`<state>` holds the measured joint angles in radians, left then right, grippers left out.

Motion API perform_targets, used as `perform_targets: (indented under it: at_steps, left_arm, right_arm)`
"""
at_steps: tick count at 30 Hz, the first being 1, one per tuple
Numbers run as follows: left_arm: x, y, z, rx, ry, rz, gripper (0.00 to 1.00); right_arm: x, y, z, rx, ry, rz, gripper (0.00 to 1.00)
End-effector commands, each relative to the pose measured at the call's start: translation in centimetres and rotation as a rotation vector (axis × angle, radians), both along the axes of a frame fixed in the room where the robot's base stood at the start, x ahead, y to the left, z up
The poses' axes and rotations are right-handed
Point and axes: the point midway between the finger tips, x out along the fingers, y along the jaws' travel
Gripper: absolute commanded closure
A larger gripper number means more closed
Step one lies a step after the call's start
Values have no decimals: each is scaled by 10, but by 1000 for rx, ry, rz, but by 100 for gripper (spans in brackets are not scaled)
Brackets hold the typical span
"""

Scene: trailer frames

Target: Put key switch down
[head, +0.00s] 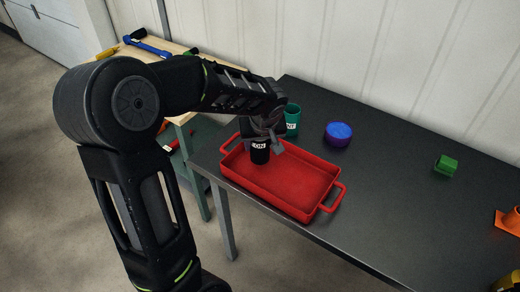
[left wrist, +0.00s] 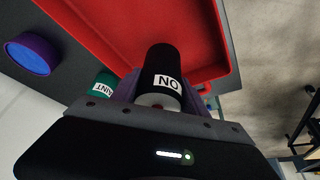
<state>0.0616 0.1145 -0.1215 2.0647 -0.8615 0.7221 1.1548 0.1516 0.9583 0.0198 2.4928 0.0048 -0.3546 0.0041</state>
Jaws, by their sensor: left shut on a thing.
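My right gripper is not in view.
A green cup (head: 292,121) with a white label stands behind the tray. A blue and purple round box (head: 338,134), a green block (head: 446,164) and an orange piece (head: 510,221) are farther right. The dark table (head: 390,200) is clear between them. A wooden bench (head: 160,68) with tools is at left.

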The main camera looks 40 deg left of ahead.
Motion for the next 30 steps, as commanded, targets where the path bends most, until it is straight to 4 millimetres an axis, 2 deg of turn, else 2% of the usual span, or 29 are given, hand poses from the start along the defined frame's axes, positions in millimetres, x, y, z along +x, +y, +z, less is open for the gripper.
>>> perform_targets:
  at_steps: [6,19,20,27,30]
  left_arm:
    - [-1,0,-28,-1,4,0,95]
    - [0,0,-35,0,0,0,95]
    - [0,0,-34,0,1,0,47]
    - [0,0,-33,0,1,0,27]
    - [0,0,-33,0,1,0,26]
  right_arm:
    - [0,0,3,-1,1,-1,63]
    - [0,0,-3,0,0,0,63]
    - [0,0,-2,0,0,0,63]
    - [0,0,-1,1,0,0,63]
    - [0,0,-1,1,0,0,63]
